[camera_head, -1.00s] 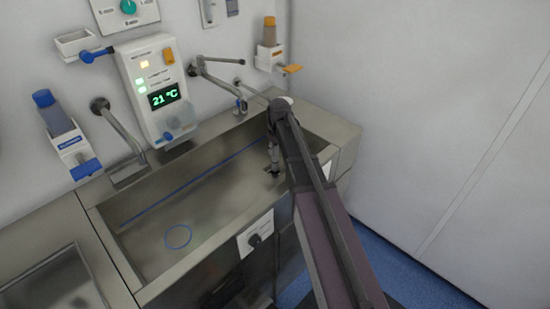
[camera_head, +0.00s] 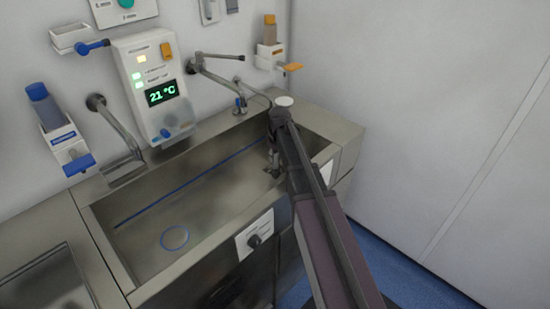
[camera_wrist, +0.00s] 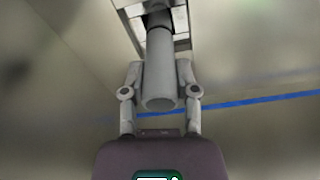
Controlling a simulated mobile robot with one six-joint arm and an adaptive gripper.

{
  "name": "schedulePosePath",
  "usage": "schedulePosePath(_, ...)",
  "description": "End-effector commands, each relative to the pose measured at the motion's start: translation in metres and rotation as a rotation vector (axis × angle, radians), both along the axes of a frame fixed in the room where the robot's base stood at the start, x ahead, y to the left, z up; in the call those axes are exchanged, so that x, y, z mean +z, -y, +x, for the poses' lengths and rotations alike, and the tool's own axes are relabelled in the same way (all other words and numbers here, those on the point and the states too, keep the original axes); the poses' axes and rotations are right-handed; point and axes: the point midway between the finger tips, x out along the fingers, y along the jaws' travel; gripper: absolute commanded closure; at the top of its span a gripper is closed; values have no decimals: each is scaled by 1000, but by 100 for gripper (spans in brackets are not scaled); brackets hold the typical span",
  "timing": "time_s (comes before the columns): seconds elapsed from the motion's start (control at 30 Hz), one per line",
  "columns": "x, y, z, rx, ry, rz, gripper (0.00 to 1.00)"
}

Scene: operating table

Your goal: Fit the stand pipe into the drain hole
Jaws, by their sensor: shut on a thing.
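The stand pipe (camera_wrist: 157,55) is a grey tube with a wider near end, seen in the wrist view running away from me. My gripper (camera_wrist: 160,88) is shut on its wider near part, with one finger on each side. The pipe's far end lies over the drain hole, which has a pale square metal surround (camera_wrist: 182,18). I cannot tell whether that end is inside the hole or just above it. In the head view my gripper (camera_head: 273,162) is low in the right end of the steel basin, where the arm partly hides the pipe and drain.
The basin (camera_head: 215,205) has a blue line along its back and a blue ring (camera_head: 175,237) on its floor at left. Taps (camera_head: 222,72) and a 21 °C control panel (camera_head: 157,92) are on the back wall. The basin's left and middle are clear.

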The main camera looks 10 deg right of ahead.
Motion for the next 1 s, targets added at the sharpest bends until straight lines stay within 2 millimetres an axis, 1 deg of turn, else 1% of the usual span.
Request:
schedulePosePath(0.37,-9,0,0,0,0,0,100)
schedulePosePath(0.4,-9,0,0,0,0,0,58)
schedulePosePath(0.47,-8,0,0,0,0,0,40)
schedulePosePath(0.5,-8,0,0,0,0,0,28)
schedulePosePath(0.53,-8,0,0,0,0,0,26)
schedulePosePath(1.0,-7,0,0,0,0,0,26)
